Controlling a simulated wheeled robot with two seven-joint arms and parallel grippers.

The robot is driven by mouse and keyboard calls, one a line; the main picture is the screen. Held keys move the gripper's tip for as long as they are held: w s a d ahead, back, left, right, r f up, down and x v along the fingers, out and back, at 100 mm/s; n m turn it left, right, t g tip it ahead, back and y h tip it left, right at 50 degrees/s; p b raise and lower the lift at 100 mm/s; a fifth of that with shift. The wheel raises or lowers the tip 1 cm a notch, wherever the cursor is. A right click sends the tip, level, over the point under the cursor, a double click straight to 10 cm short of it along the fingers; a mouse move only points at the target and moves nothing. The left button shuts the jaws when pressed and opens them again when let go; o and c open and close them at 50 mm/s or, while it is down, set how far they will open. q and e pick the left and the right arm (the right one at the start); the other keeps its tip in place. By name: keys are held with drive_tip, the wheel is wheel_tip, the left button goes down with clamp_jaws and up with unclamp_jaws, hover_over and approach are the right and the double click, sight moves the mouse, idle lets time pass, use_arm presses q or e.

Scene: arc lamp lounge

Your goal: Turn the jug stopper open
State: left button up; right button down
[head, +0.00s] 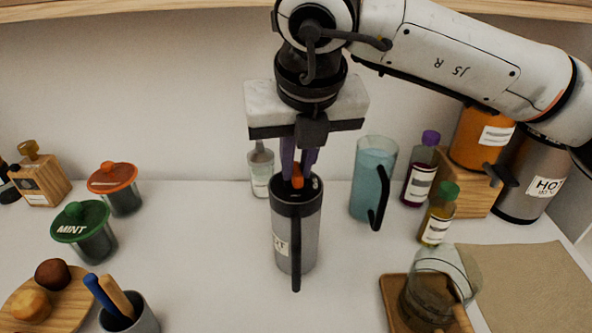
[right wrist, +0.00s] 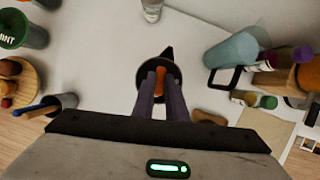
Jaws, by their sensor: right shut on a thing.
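The jug (head: 297,228) is a grey cylinder with a black top rim and a long black handle facing me. It stands upright on the white counter. Its orange stopper tab (head: 297,176) sticks up from the dark lid. My right gripper (head: 298,180) points straight down over the jug with its purple fingers shut on the stopper. In the right wrist view, the orange stopper (right wrist: 159,80) shows between the two fingertips, inside the jug's round dark top. The fingers hide part of the lid. My left gripper is not in view.
A teal pitcher (head: 372,180) stands right of the jug, and a small clear bottle (head: 261,170) behind it. Coloured bottles, a wooden block and a glass carafe (head: 437,285) are at right. Lidded jars (head: 84,232) and a utensil cup (head: 130,315) are at left. Counter beside the jug is clear.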

drive_tip(key=n+b, duration=0.1)
drive_tip(key=n+y+b, duration=0.1)
drive_tip(key=n, duration=0.1)
drive_tip(key=shift+w+d+f+n, duration=0.1)
drive_tip(key=shift+d+n, duration=0.05)
drive_tip(key=shift+n, duration=0.15)
drive_tip(key=n+g+y, duration=0.1)
drive_tip(key=n, duration=0.2)
drive_tip(key=shift+w+d+n+y, duration=0.1)
drive_tip(key=shift+n+y, duration=0.2)
drive_tip(key=n, duration=0.1)
drive_tip(key=n+g+p, duration=0.1)
drive_tip(key=n, duration=0.1)
drive_tip(key=n+y, duration=0.1)
drive_tip(key=shift+w+r+n+g, duration=0.1)
drive_tip(key=shift+r+n+g, duration=0.2)
drive_tip(key=shift+g, duration=0.1)
drive_tip(key=shift+n+g+p, duration=0.3)
drive_tip(key=shift+n+p, duration=0.35)
drive_tip(key=shift+n, duration=0.15)
drive_tip(key=shift+w+n+g+p, duration=0.1)
drive_tip(key=shift+n+g+p, duration=0.2)
drive_tip(key=shift+n+p, duration=0.35)
drive_tip(key=shift+n, duration=0.45)
drive_tip(key=shift+f, duration=0.1)
drive_tip(key=c, duration=1.8)
unclamp_jaws()
drive_tip(key=shift+o, duration=0.2)
